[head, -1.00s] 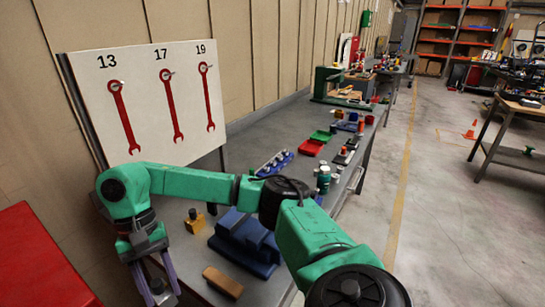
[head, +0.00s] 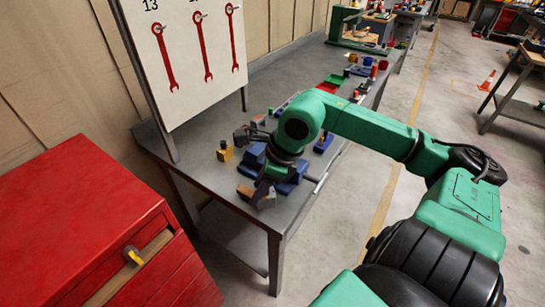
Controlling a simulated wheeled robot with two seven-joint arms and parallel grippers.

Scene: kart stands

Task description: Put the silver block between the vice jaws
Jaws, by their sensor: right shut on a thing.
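The blue vice (head: 287,187) stands on the grey bench, partly hidden behind my right arm, so I cannot see the gap between its jaws. My right gripper (head: 264,192) points down at the near side of the vice, over the bench's front end. It is shut on a small greyish piece (head: 269,202), which looks like the silver block; the fingers hide most of it. It is close to the vice, and I cannot tell if they touch. My left gripper is out of view.
A brown block (head: 245,191) lies beside the gripper. A yellow-brown block with a dark knob (head: 224,151) stands left of the vice. A wrench board (head: 190,60) rises behind. A red cabinet (head: 75,210) with a slightly open drawer stands at front left. Red and green trays lie farther back.

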